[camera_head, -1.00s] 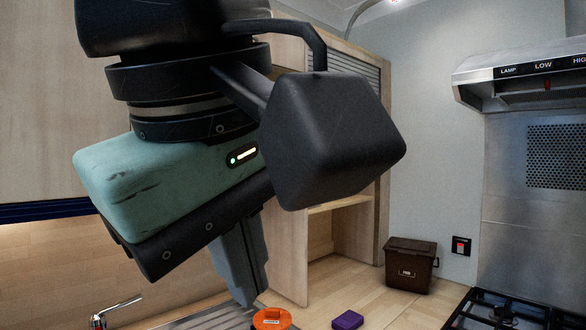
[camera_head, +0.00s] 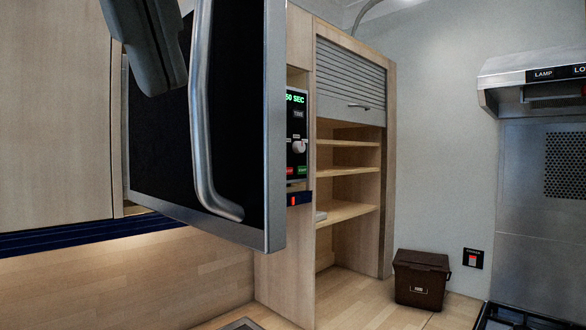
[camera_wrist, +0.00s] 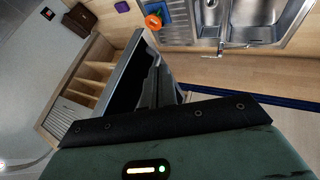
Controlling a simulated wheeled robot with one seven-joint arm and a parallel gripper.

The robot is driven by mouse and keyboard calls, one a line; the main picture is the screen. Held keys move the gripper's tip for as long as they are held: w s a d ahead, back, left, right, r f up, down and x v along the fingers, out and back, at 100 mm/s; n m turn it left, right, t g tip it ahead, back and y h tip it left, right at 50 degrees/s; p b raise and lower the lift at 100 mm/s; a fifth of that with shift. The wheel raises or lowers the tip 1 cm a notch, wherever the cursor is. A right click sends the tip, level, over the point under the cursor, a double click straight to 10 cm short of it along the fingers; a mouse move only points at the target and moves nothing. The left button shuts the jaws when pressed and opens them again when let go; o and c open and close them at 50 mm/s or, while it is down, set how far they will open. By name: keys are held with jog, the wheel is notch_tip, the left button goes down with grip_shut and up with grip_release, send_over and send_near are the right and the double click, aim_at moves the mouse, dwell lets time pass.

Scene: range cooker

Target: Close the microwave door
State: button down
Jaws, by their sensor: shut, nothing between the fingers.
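The microwave door (camera_head: 233,130) stands partly open in the head view, swung out towards me, with a dark panel, a steel frame and a long vertical handle (camera_head: 202,120). The microwave's control panel (camera_head: 297,135) shows behind the door's right edge, with a green display. My gripper (camera_head: 160,85) is shut and empty, in front of the door's upper part and left of the handle. In the wrist view the gripper (camera_wrist: 158,75) lies over the dark door (camera_wrist: 122,85). I cannot tell whether it touches the door. The microwave's inside is hidden.
Open shelves (camera_head: 348,180) with a roller shutter stand right of the microwave. A brown box (camera_head: 421,280) sits on the counter below, and a range hood (camera_head: 540,75) hangs at the far right. The wrist view shows a sink (camera_wrist: 262,18) and an orange object (camera_wrist: 153,21).

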aim_at(201, 181)
jog(key=p+x, duration=0.1)
jog(key=x, duration=0.9)
jog(key=shift+w+d, duration=0.1)
jog(key=shift+w, duration=0.15)
jog(key=shift+w+d+p, duration=1)
jog(key=shift+w+d, duration=0.15)
jog(key=shift+w, duration=0.25)
